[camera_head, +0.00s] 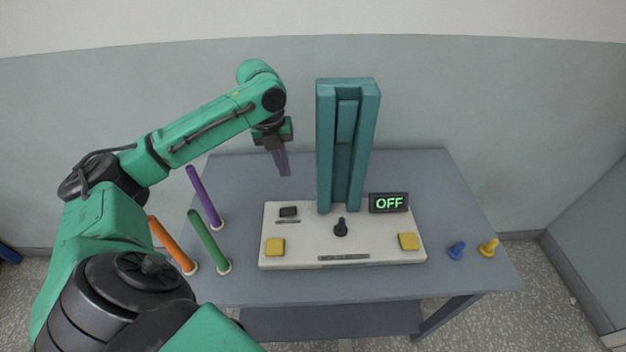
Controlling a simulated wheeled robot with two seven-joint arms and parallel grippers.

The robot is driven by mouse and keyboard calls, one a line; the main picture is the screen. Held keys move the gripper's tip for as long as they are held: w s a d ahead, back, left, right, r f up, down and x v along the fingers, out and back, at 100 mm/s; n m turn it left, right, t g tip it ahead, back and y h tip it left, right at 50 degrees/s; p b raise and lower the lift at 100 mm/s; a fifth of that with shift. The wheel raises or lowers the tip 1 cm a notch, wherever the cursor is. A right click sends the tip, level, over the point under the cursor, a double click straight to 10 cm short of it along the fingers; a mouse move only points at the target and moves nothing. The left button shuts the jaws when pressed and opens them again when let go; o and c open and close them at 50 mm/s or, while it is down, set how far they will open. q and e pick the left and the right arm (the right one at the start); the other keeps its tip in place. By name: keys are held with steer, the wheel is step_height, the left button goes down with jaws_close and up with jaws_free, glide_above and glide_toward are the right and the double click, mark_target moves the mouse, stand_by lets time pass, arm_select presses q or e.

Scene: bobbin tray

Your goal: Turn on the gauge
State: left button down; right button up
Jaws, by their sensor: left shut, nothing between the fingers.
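The gauge (300,251) is a pale base plate on the table with a tall teal column (325,150) at its back. Its small display (389,203) reads OFF in green letters. A black switch (288,211) sits at the plate's back left, and a black knob (341,228) stands near its middle. Yellow square pads lie at the left (275,247) and right (408,242) of the plate. My left gripper (284,170) is shut and empty, pointing down above the table behind the plate's left part, apart from it. My right gripper is not in view.
Purple (203,196), green (208,240) and orange (171,244) rods stand tilted at the table's left. The table (425,175) is clear at the back right.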

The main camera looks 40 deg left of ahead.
arm_select(q)
steer(key=w, duration=0.1)
glide_above(294, 210)
steer(key=a, duration=0.1)
step_height(294, 210, down, 6)
steer(key=f, duration=0.2)
steer(key=f+p, duration=0.1)
steer(key=f, duration=0.1)
steer(key=f+p, duration=0.1)
steer(key=f, duration=0.1)
steer(key=shift+s+d+f, duration=0.15)
steer(key=shift+d+f, duration=0.15)
steer(key=shift+f, duration=0.2)
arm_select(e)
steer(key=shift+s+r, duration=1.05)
